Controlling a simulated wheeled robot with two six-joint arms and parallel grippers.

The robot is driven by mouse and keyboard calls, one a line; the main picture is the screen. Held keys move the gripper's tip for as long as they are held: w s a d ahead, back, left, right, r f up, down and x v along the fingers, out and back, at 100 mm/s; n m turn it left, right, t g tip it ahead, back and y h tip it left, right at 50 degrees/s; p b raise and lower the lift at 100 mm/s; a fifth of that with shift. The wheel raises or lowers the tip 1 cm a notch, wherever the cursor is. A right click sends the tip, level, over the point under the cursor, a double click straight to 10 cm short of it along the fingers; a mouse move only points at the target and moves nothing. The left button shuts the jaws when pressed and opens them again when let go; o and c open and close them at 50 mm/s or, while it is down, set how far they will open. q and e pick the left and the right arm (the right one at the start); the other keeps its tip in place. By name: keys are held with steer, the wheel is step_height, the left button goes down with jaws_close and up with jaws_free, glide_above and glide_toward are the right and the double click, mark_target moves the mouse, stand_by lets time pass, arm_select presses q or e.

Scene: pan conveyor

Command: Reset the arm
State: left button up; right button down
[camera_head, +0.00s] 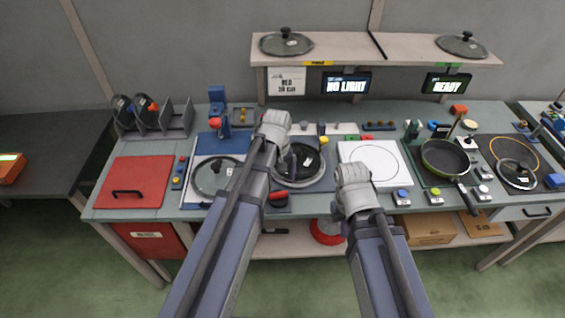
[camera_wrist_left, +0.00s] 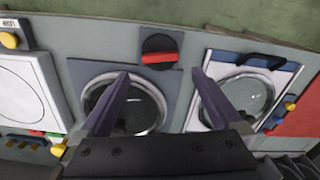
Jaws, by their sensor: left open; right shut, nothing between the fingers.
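My left arm reaches over the bench in the head view, and its gripper (camera_head: 288,160) is largely hidden by its own wrist. In the left wrist view the two fingers of that gripper (camera_wrist_left: 160,76) stand apart with nothing between them. They hang above a round glass-lidded unit (camera_wrist_left: 128,100), which also shows in the head view (camera_head: 310,168). My right arm ends over the bench's front part, left of the white plate's lower edge. The right gripper (camera_head: 338,210) is small and mostly hidden behind its wrist; nothing is seen held in it.
A red-handled knob (camera_wrist_left: 158,57) lies close to the left gripper. A blue-framed lid station (camera_head: 193,178) and red panel (camera_head: 150,172) are to the left. The white plate (camera_head: 375,160) and frying pan (camera_head: 445,157) are to the right. A shelf (camera_head: 345,46) with lids stands behind.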

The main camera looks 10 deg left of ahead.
arm_select(q)
steer(key=s+d+m+y, duration=0.1)
steer(key=s+d+m, duration=0.8)
steer(key=s, duration=0.5)
steer(key=shift+d, duration=0.7)
steer(key=shift+r, duration=0.1)
